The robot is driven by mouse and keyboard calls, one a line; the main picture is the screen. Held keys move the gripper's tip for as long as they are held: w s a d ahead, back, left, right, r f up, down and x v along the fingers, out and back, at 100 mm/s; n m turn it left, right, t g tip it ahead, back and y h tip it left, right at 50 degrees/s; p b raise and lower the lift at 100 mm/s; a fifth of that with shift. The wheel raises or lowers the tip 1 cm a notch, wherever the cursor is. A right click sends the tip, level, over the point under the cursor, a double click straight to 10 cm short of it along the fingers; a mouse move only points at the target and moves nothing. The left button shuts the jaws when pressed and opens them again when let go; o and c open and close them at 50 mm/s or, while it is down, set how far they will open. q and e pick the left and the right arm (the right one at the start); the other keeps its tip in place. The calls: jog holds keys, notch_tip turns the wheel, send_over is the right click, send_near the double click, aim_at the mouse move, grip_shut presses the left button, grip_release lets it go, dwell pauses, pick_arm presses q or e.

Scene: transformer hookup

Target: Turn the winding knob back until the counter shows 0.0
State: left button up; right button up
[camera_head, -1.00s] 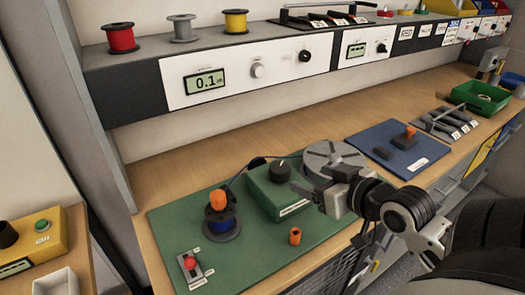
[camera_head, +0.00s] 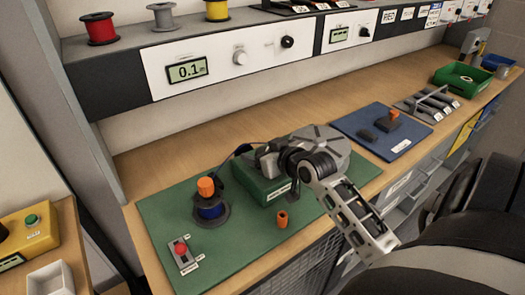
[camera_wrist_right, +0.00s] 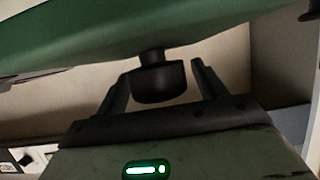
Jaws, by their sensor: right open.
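The winding knob is black and round; in the right wrist view the knob (camera_wrist_right: 158,82) hangs below a green surface, between the two fingers of my right gripper (camera_wrist_right: 160,70). The fingers are open, with a gap visible on both sides of it. In the head view my right gripper (camera_head: 268,160) is over the green winder box (camera_head: 265,189) and hides the knob. The counter (camera_head: 187,70) on the white panel reads 0.1. My left gripper is not in view.
A spool of blue wire with an orange top (camera_head: 210,205) stands left of the box on the green mat (camera_head: 165,215). A small orange part (camera_head: 282,219) and a red-button switch (camera_head: 182,253) are on the mat. A grey round plate (camera_head: 320,143) lies behind my gripper.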

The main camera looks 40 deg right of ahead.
jog(key=shift+c, duration=0.3)
jog(key=c, duration=0.9)
